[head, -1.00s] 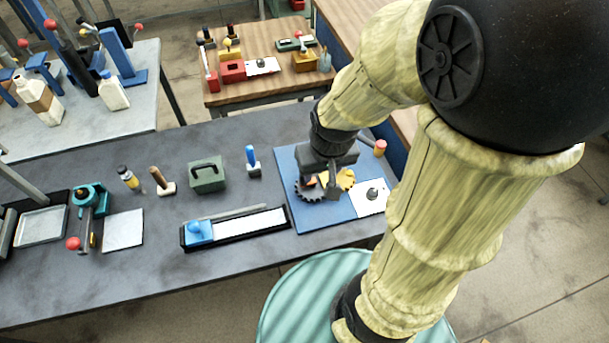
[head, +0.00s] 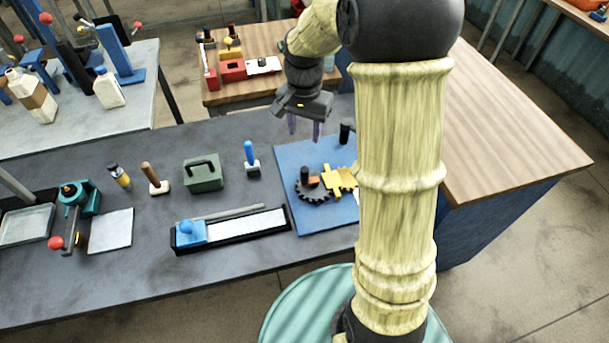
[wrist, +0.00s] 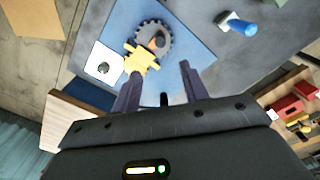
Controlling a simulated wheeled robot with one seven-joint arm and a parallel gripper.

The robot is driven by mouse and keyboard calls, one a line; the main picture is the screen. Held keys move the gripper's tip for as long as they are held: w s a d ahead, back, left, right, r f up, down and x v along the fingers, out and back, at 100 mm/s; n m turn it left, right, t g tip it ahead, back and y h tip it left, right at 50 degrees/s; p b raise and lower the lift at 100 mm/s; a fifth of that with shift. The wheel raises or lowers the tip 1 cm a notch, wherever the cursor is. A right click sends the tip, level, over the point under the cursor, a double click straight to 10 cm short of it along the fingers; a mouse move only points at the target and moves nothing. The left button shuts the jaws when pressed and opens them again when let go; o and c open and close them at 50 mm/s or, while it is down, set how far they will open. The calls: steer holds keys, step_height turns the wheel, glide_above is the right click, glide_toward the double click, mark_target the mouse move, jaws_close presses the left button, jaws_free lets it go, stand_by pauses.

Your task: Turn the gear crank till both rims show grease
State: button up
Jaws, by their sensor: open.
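A blue board (head: 290,160) on the grey bench bears a dark toothed gear (head: 311,192) and a yellow gear (head: 338,179) meshed beside it. A dark upright crank knob (head: 305,173) stands on the dark gear, with an orange-brown patch next to it. In the wrist view the dark gear (wrist: 165,31) and yellow gear (wrist: 138,60) lie beyond my fingertips. My gripper (head: 304,133) is open and empty, raised beyond the far edge of the board and apart from the gears; it also shows in the wrist view (wrist: 157,76). I cannot make out grease on either rim.
A black post (head: 346,131) stands near the board's far edge. A white plate with a dark knob (wrist: 103,66) is on the board, hidden behind my arm in the head view. A blue-handled tool (head: 250,155), a green box (head: 203,175) and a long slide tray (head: 233,229) stand left.

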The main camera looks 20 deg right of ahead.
mark_target(305, 170)
step_height(305, 170, down, 18)
steer(key=shift+r+p, duration=0.25)
steer(key=shift+p, duration=0.75)
steer(key=shift+c, duration=0.4)
jaws_close()
